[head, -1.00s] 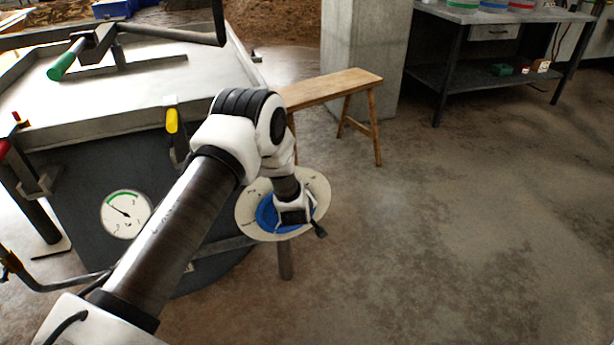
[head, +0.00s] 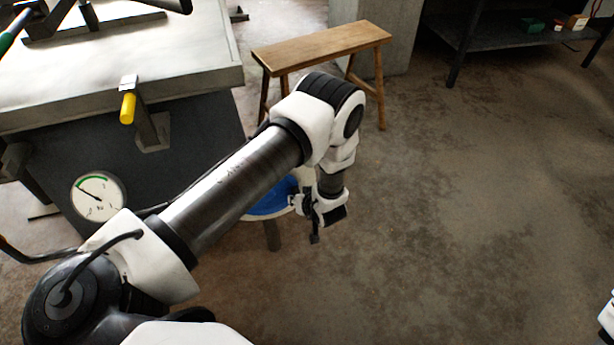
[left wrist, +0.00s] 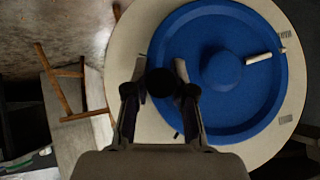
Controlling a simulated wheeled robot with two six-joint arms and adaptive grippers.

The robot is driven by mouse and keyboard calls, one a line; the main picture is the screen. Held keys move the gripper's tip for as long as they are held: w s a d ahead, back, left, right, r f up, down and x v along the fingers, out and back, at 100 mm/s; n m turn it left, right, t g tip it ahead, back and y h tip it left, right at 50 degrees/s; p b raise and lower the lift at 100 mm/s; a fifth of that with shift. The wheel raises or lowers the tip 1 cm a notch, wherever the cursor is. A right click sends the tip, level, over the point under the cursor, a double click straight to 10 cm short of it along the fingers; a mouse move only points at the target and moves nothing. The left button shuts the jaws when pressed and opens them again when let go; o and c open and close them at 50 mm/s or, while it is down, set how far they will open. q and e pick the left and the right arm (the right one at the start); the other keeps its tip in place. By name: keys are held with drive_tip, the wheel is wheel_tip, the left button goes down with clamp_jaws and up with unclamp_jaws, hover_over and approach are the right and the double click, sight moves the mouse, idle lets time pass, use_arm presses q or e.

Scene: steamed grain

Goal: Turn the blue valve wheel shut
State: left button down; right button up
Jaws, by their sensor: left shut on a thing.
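The blue valve wheel (head: 270,202) is partly hidden behind my left arm in the head view. In the left wrist view the blue wheel (left wrist: 205,105) lies over a larger cream disc (left wrist: 93,100); a pale pointer (left wrist: 260,58) runs from the hub toward its rim at the right. Small dark lettering on the disc is unreadable. My left gripper (left wrist: 160,88) is at the wheel's left edge in that view, its fingers either side of a round dark knob (left wrist: 160,82), shut on it. In the head view my left gripper (head: 305,205) is at the wheel's right side. My right gripper is not seen.
A steel-topped unit (head: 150,60) with a yellow-handled clamp (head: 128,106) and a dial gauge (head: 98,196) stands at the left. A wooden bench (head: 322,46) is behind my arm. A dark shelf table (head: 500,28) is at the back right. The floor on the right is clear.

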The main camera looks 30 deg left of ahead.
sight(283, 209)
use_arm(q)
drive_tip(key=f+m+g+y+b, duration=0.1)
drive_tip(key=f+b, duration=0.1)
drive_tip(key=f+m+g+y+b, duration=0.1)
drive_tip(key=f+b, duration=0.1)
drive_tip(key=b, duration=0.1)
drive_tip(key=shift+s+a+f+g+y, duration=0.2)
drive_tip(key=shift+g+y, duration=0.1)
drive_tip(key=shift+y, duration=0.1)
drive_tip(key=shift+s+a+f+b, duration=0.3)
drive_tip(key=shift+s+f+b, duration=0.1)
drive_tip(key=shift+f+b, duration=0.2)
drive_tip(key=shift+s+a+f, duration=0.3)
drive_tip(key=shift+s+f, duration=0.05)
drive_tip(key=shift+f, duration=0.15)
drive_tip(key=shift+s, duration=0.1)
drive_tip(key=c, duration=1)
unclamp_jaws()
drive_tip(key=shift+a, duration=0.15)
drive_tip(key=shift+o, duration=0.2)
